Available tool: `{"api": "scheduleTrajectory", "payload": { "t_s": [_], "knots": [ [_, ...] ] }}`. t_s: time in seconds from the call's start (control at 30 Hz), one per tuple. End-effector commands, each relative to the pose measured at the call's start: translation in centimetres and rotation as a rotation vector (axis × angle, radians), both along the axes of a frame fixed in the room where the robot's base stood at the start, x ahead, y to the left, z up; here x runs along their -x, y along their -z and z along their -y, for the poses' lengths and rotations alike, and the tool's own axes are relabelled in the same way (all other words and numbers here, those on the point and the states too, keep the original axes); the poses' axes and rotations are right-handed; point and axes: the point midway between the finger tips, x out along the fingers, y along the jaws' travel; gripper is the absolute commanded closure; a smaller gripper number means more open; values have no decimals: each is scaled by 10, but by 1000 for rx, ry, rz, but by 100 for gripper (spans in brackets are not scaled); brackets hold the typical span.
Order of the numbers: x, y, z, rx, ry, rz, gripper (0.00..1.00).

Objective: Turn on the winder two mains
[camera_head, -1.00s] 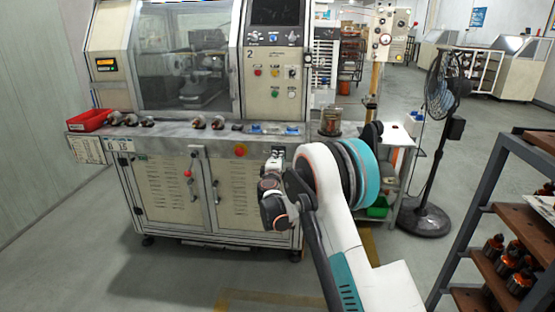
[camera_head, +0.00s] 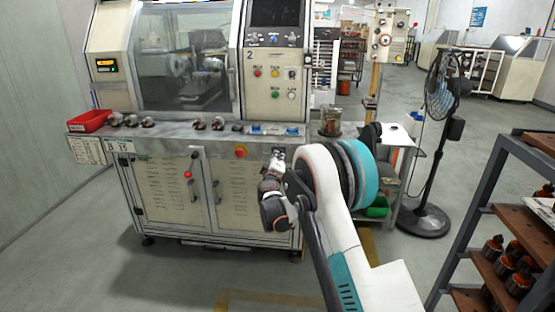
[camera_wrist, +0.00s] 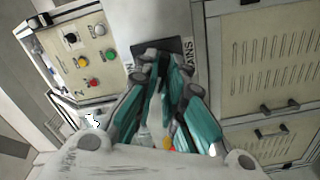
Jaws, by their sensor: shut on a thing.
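The winder marked 2 (camera_head: 225,208) stands in front of me, with a beige cabinet below its worktop. Its mains switch plate (camera_wrist: 173,46) is black, beside letters reading MAINS, and shows in the wrist view just beyond my fingertips. My gripper (camera_wrist: 163,66) has teal fingers closed together at this plate. In the head view my gripper (camera_head: 277,160) is at the upper right of the cabinet front, just below the worktop edge. The switch handle is hidden between the fingers, so its turn position cannot be seen.
A red emergency button (camera_head: 240,151) sits left of my gripper on the cabinet front. Several parts and a red tray (camera_head: 90,121) lie on the worktop. A fan (camera_head: 437,140) stands to the right. A shelf rack (camera_head: 500,235) is at the near right. The floor at left is clear.

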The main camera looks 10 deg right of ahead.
Motion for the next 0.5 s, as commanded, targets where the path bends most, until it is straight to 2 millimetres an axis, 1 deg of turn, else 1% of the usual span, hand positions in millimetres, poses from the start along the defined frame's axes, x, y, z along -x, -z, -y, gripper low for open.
{"api": "scheduleTrajectory", "payload": {
  "t_s": [0.5],
  "knots": [
    [1,1,0,-468,1,152,100]
  ]
}}
